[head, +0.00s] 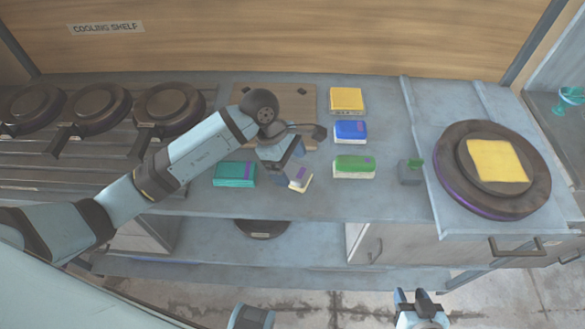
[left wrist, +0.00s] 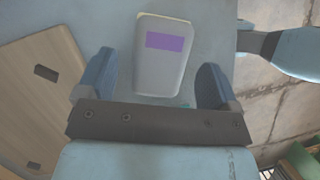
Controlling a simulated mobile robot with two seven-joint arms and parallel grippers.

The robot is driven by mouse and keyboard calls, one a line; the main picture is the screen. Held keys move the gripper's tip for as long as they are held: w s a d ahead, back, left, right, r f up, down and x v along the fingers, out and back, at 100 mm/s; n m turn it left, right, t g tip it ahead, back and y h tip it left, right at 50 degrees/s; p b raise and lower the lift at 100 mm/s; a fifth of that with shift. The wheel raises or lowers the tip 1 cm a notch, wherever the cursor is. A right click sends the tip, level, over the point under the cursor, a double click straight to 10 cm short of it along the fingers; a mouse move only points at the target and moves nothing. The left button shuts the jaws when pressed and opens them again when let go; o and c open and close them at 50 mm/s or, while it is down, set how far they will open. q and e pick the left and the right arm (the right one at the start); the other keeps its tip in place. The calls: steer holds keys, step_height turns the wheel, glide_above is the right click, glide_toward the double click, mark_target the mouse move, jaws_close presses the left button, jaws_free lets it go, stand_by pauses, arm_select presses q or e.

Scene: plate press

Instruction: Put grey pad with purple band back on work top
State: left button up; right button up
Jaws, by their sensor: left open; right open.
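The grey pad with purple band (head: 301,178) is at the front part of the work top (head: 280,203), partly hidden by my left gripper (head: 287,166) in the head view. In the left wrist view the grey pad (left wrist: 163,72) shows its purple patch and a thin yellowish edge. It lies in line with the gap between the fingers of my left gripper (left wrist: 153,82), which is open. I see room on both sides of the pad, and no finger visibly touches it. My right gripper (head: 419,298) is open and empty, low in front of the work top.
A teal pad (head: 234,174) lies left of the grey pad. Green (head: 354,166), blue (head: 350,131) and yellow (head: 347,100) pads lie to the right. A round press plate (head: 528,195) bears a yellow sheet. Several dark round plates (head: 170,108) stand left. A wooden board (head: 298,100) lies behind.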

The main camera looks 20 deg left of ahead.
arm_select(q)
steer(key=v, duration=1)
steer(key=shift+b, duration=0.4)
